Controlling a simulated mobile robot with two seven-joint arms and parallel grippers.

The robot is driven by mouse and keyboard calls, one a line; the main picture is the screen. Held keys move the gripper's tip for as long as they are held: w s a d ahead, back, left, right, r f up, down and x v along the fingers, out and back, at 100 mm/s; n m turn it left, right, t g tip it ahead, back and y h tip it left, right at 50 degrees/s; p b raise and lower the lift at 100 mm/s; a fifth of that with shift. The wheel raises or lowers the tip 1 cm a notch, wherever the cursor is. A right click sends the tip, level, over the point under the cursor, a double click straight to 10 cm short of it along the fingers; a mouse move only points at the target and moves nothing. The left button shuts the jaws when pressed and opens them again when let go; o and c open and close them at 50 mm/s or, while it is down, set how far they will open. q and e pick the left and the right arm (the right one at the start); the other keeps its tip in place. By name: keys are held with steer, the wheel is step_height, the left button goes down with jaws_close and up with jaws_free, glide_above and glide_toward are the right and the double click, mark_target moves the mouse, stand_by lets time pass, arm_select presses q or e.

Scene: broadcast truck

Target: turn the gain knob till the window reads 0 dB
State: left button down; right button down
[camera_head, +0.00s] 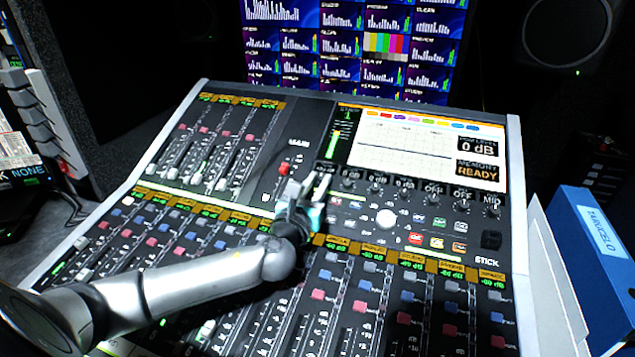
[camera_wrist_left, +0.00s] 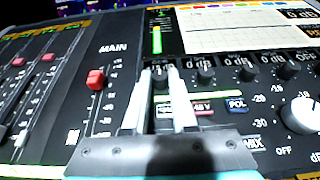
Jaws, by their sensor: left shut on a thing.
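The mixing console (camera_head: 300,105) fills the middle of the head view. My left gripper (camera_head: 315,181) reaches over it to the left end of a row of small knobs. In the left wrist view its two pale fingers (camera_wrist_left: 159,74) are shut on a dark knob (camera_wrist_left: 161,83), which I take to be the gain knob. The fingers stand on either side of the knob. Its small window (camera_wrist_left: 159,68) is just above and partly hidden, so its reading is not legible. The neighbouring windows read 0 dB (camera_wrist_left: 197,63). My right gripper is not in view.
A red fader cap (camera_wrist_left: 95,79) stands left of the fingers under MAIN. A large white knob (camera_head: 387,219) and lit buttons (camera_head: 415,238) lie to the right. A bright console screen (camera_head: 432,140) has a large 0 dB readout (camera_head: 478,148). A blue binder (camera_head: 600,260) stands at the right.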

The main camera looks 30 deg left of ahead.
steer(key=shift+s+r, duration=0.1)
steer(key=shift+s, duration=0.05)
